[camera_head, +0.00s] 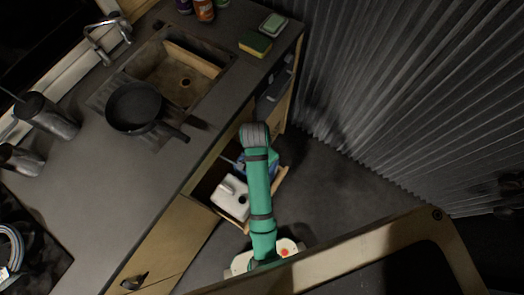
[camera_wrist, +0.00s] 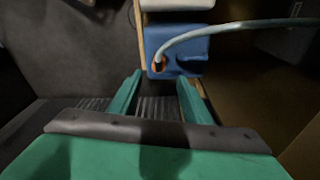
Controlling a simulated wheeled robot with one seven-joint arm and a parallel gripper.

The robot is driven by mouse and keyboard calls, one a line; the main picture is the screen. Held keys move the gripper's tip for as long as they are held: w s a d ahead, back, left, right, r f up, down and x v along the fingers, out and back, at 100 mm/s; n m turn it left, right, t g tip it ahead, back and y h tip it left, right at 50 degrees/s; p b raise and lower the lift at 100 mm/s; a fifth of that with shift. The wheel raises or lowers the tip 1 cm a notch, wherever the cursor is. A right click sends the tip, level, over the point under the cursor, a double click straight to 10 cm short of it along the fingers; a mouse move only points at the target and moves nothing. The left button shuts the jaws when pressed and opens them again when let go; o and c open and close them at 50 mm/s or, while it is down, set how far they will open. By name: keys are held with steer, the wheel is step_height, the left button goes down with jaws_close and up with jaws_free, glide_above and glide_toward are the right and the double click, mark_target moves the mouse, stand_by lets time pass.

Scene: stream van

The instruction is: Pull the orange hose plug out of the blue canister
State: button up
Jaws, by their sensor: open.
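The blue canister (camera_wrist: 172,44) stands in an open drawer and shows at the top middle of the wrist view. In the head view only small parts of it (camera_head: 273,158) show beside my green arm. The orange hose plug (camera_wrist: 157,64) sits at the canister's near left side, with a dark end and a pale hose (camera_wrist: 215,28) curving away to the right. My gripper (camera_wrist: 158,88) is open and empty. Its green fingers point towards the canister, a little short of the plug, with no contact visible. The head view hides the gripper behind my arm.
A white canister (camera_head: 231,197) shares the drawer. Its wooden edge (camera_wrist: 138,35) runs left of the blue canister. The counter above holds a sink (camera_head: 180,82), a black pan (camera_head: 134,107), a sponge (camera_head: 255,43) and metal pots. The floor (camera_head: 335,185) right of the drawer is clear.

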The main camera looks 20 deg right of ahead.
steer(key=f, duration=0.5)
steer(key=d+f, duration=0.1)
steer(key=f, duration=0.2)
steer(key=shift+f, duration=0.7)
steer(key=shift+d, duration=0.1)
jaws_close()
